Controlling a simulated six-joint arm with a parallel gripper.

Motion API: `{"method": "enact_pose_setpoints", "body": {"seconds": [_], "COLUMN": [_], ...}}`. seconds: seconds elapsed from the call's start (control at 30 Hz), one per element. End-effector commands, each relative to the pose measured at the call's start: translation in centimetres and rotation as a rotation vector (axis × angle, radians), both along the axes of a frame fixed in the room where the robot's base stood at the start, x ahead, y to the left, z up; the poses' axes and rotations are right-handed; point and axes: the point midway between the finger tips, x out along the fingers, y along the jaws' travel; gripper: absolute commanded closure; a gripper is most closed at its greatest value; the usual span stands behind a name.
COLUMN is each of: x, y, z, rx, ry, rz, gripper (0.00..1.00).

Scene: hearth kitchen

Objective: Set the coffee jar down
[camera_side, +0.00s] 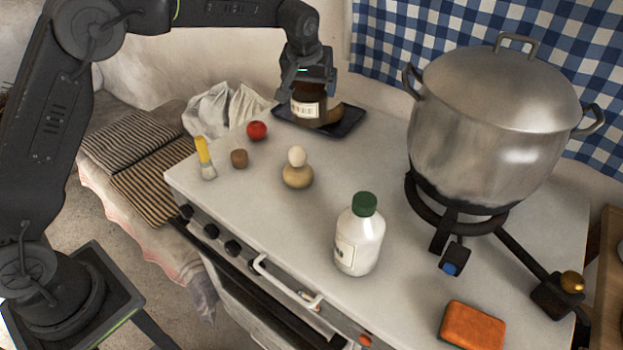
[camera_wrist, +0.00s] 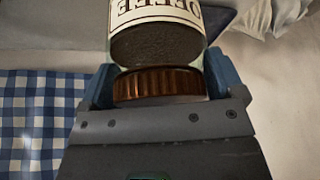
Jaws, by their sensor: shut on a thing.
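The coffee jar (camera_side: 307,107) has a pale label and dark contents. It is upright over the dark tray (camera_side: 347,127) at the back of the white stove top. I cannot tell whether its base touches the tray. My gripper (camera_side: 309,83) comes down from above and is shut on the jar's lid. In the wrist view, the brown ribbed lid (camera_wrist: 160,84) sits between the two fingers, and the label (camera_wrist: 155,12) with upside-down lettering shows beyond it.
A tan rounded thing (camera_side: 328,114) is close beside the jar. A red tomato-like ball (camera_side: 257,130) and a white cloth (camera_side: 222,108) are left of the tray. A large pot (camera_side: 490,120) stands right. A green-capped bottle (camera_side: 360,240) stands in front.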

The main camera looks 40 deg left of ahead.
Motion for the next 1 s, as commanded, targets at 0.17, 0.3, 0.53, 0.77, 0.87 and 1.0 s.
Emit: {"method": "enact_pose_setpoints", "body": {"seconds": [0.17, 0.3, 0.53, 0.77, 0.87, 1.0], "x": [-2.8, -6.7, -13.8, -18.5, -19.3, -19.5], "y": [-0.6, -1.2, -1.6, -1.6, -1.6, -3.0], "z": [0.9, 1.4, 1.3, 0.6, 0.3, -0.6], "rx": [0.000, 0.001, 0.001, 0.000, 0.000, -0.001], "ry": [-0.004, -0.004, -0.006, -0.006, -0.006, -0.001], "rz": [0.017, 0.038, 0.072, 0.091, 0.094, 0.091], "gripper": [0.55, 0.55, 0.55, 0.55, 0.55, 0.55]}}
